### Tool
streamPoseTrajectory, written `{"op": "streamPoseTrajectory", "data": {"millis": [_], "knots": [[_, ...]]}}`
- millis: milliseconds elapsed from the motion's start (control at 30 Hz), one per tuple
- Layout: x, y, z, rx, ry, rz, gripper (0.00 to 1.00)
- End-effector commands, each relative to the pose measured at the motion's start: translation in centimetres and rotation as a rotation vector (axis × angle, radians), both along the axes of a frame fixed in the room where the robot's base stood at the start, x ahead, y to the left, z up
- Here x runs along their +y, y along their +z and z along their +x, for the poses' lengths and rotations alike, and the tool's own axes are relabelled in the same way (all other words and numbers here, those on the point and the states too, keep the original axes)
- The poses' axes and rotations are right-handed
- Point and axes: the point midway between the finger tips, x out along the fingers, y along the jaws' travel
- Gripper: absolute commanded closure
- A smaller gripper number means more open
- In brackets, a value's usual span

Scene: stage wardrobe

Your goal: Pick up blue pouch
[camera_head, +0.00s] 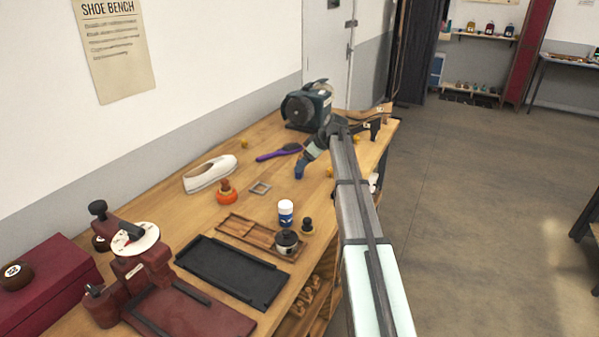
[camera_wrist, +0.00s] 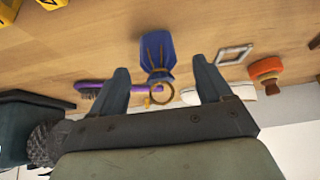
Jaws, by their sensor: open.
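The blue pouch (camera_wrist: 156,50) is on the wooden bench, between and just beyond my fingertips in the wrist view. It has tan cords and a round ring or loop at its gathered end, which points toward my palm. In the head view the pouch (camera_head: 299,169) is a small blue shape at the end of my arm, partly hard to tell from the fingers. My gripper (camera_wrist: 159,64) is open, with one finger on each side of the pouch's line. No contact with it can be made out.
A purple brush (camera_head: 278,152), a grey square frame (camera_head: 260,188), an orange-based item (camera_head: 226,195) and a white shoe (camera_head: 209,175) lie nearby. A grinder-like machine (camera_head: 306,105) stands behind. A white bottle (camera_head: 285,213) and black tray (camera_head: 232,272) sit nearer.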

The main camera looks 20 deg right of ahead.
Motion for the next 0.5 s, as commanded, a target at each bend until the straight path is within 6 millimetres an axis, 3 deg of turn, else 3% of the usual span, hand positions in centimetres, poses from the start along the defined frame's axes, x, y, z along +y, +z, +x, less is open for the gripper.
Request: {"op": "streamPoseTrajectory", "data": {"millis": [500], "knots": [[1.8, -4.3, 2.1, 0.001, -0.001, 0.0, 0.21]]}}
